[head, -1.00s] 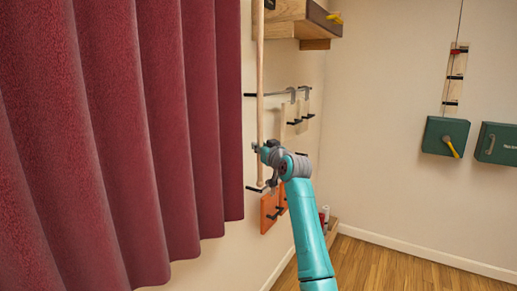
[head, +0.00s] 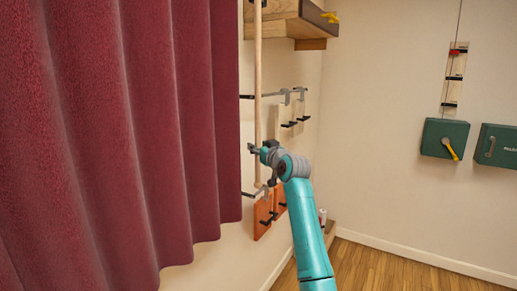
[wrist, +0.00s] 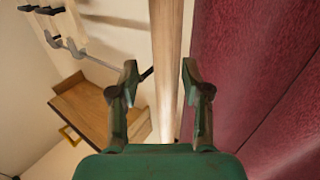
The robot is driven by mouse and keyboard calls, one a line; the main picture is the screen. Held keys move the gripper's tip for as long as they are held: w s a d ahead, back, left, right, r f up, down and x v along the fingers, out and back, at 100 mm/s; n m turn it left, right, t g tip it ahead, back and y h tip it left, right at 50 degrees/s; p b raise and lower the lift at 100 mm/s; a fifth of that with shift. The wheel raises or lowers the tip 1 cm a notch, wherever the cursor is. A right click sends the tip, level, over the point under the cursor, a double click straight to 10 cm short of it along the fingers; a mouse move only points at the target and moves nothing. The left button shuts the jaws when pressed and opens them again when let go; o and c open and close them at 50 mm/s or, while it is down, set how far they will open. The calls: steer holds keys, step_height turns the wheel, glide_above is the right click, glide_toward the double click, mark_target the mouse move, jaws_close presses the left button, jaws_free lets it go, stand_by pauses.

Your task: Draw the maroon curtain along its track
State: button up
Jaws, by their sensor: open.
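The maroon curtain (head: 110,130) hangs in folds at the left of the head view, and also fills the right of the wrist view (wrist: 240,60). A pale wooden rod (head: 258,70) hangs upright just right of the curtain's near edge. My gripper (head: 255,149) is at the lower part of the rod. In the wrist view my gripper (wrist: 161,80) is open, and the rod (wrist: 168,50) runs between its two fingers, closer to the right one. I cannot tell whether a finger touches it. The curtain's track is out of view.
A wooden shelf (head: 285,28) juts from the wall above my arm. A wall rail (head: 265,97) with hooks and orange boards (head: 263,215) are behind the rod. Green boxes (head: 447,138) hang on the far right wall. Wooden floor (head: 395,268) is clear at lower right.

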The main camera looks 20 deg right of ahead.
steer(key=shift+a+f, duration=0.1)
steer(key=s, duration=1.2)
steer(key=shift+d, duration=0.25)
